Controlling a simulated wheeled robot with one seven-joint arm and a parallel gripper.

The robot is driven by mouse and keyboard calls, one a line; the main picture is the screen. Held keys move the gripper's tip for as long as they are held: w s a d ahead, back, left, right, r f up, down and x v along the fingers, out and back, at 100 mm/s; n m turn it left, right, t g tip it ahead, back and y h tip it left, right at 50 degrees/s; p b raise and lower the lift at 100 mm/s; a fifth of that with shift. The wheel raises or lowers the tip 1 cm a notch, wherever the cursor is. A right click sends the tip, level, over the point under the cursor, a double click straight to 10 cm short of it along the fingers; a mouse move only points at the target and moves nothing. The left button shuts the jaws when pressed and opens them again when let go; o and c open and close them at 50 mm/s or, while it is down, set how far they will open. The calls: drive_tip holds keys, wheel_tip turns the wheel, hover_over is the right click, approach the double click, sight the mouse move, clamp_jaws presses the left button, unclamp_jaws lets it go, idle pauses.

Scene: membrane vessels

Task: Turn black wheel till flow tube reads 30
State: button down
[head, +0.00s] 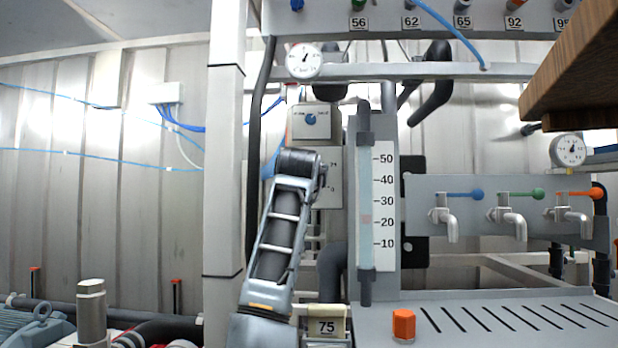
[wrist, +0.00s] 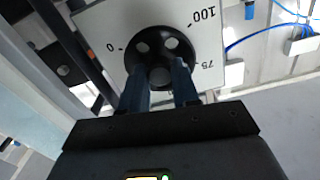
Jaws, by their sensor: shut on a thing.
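The black wheel (wrist: 160,42) sits on a white dial plate (wrist: 205,50) marked 0, 75 and 100 in the wrist view. My gripper (wrist: 160,76) is shut on the wheel, one finger on each side of its hub. In the head view my arm covers the wheel and gripper, and only part of the plate (head: 331,188) shows beside it. The flow tube (head: 366,165) stands upright right of my arm, with a scale (head: 384,262) from 10 to 50. A faint pinkish float (head: 365,219) is level with about 20 to 22.
A smaller box with a blue knob (head: 310,119) is above the plate. Three taps (head: 510,215) with blue, green and orange handles are at the right. An orange hexagonal piece (head: 403,325) stands on the slotted tray (head: 460,305). A wooden board (head: 575,75) juts in at upper right.

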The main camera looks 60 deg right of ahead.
drive_tip(key=c, duration=0.8)
unclamp_jaws()
drive_tip(key=shift+b+v, duration=0.95)
drive_tip(key=shift+v, duration=3)
